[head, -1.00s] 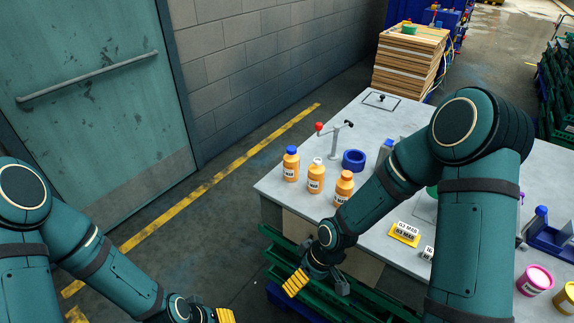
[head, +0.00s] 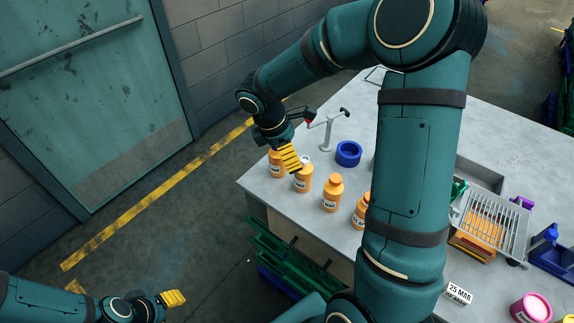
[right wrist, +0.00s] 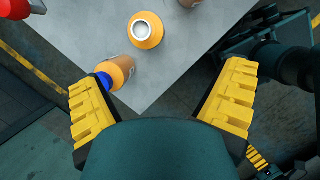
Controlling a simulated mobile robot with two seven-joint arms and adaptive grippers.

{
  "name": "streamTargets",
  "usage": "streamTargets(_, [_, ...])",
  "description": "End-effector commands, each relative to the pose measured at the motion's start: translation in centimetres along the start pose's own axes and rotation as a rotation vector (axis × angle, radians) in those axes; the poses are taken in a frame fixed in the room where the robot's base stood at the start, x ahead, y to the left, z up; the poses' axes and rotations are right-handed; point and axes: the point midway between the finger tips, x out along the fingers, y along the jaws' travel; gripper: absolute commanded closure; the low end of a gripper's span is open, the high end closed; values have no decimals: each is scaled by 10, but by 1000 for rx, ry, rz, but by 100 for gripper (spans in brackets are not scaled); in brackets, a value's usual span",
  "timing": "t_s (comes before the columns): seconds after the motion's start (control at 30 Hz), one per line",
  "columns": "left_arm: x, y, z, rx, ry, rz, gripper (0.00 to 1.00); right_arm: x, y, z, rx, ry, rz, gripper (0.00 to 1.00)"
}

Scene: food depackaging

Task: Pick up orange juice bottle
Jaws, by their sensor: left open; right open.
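Several orange juice bottles stand in a row along the table's near left edge. The leftmost bottle (head: 276,166) has its top hidden by my right gripper; its blue cap shows in the right wrist view (right wrist: 118,72). Beside it is a white-capped bottle (head: 302,181), also in the right wrist view (right wrist: 146,31), then an orange-capped one (head: 332,196) and another (head: 360,212) partly behind my arm. My right gripper (head: 289,156) is open and empty above the leftmost bottles; its yellow fingers (right wrist: 161,92) are spread wide. My left gripper (head: 172,299) is open and empty, low over the floor.
A blue ring (head: 348,153) and a grey stand (head: 328,130) with a red knob are behind the bottles. A metal basket (head: 488,222) and a pink tub (head: 531,308) are at the right. Green crates (head: 285,255) lie below the table's front edge.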

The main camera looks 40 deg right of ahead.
Motion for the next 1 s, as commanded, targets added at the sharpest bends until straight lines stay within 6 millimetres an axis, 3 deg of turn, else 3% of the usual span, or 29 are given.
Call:
streamTargets(0.2, [-1,0,0,0,0,0,53,-4,5,15,-13,-42,9,5])
streamTargets(0.6, [6,-2,0,-1,1,-2,53,64,5,16,-15,-40,7,5])
streamTargets(0.87, [7,-3,1,-1,1,-2,53,82,6,18,-13,-39,8,5])
streamTargets(1.0, [8,-3,1,-1,1,-2,53,101,10,19,-13,-39,6,5])
